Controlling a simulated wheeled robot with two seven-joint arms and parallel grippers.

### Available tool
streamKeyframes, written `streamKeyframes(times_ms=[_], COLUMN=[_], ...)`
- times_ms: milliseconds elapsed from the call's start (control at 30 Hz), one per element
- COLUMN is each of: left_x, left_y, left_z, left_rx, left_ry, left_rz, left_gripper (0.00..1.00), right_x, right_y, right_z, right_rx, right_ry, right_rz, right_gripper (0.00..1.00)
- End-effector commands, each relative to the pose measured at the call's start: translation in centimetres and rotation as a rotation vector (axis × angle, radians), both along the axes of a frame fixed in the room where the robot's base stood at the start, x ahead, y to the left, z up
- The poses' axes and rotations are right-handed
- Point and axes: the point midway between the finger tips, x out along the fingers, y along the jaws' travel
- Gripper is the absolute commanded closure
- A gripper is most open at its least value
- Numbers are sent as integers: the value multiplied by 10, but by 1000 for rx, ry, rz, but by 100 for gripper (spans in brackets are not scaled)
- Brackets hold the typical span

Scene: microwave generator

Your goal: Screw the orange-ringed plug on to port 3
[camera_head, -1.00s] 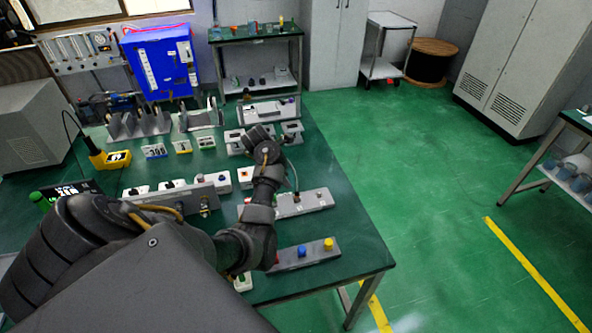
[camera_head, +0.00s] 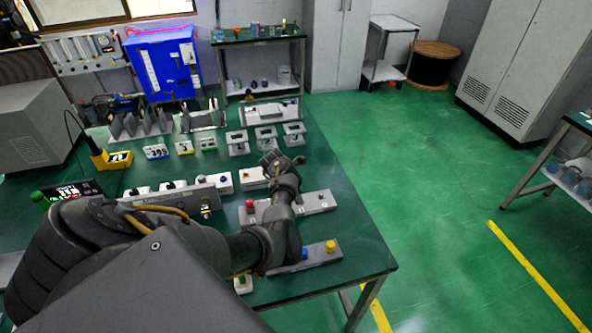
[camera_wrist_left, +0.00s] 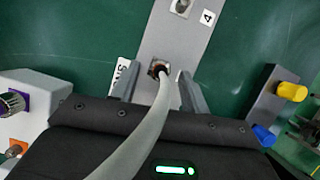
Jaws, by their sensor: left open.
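A second port (camera_wrist_left: 181,7) beside the label 4 is farther along. My left gripper (camera_wrist_left: 160,88) is open, one finger on each side of the cable end. In the head view, my arm crosses the strip (camera_head: 318,201) and hides the fingertips and plug.
A strip with a yellow knob (camera_head: 330,246) and a blue knob (camera_wrist_left: 264,135) lies close on the near side. A red knob (camera_head: 250,204) stands at the strip's left end. The table's right edge is near.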

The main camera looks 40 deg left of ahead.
Motion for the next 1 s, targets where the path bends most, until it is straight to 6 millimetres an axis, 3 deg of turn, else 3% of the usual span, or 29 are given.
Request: streamKeyframes(times_ms=[267, 600, 1000], left_x=[1, 0, 1], left_y=[0, 0, 0], left_z=[-1, -1, -1], left_rx=[0, 0, -2], left_ry=[0, 0, 2], left_rz=[0, 0, -84], left_gripper=[55, 99, 100], right_x=[0, 0, 0], right_y=[0, 4, 5], right_z=[0, 0, 3], right_rx=[0, 4, 5], right_ry=[0, 1, 1], right_rz=[0, -2, -3], right_gripper=[55, 55, 55])
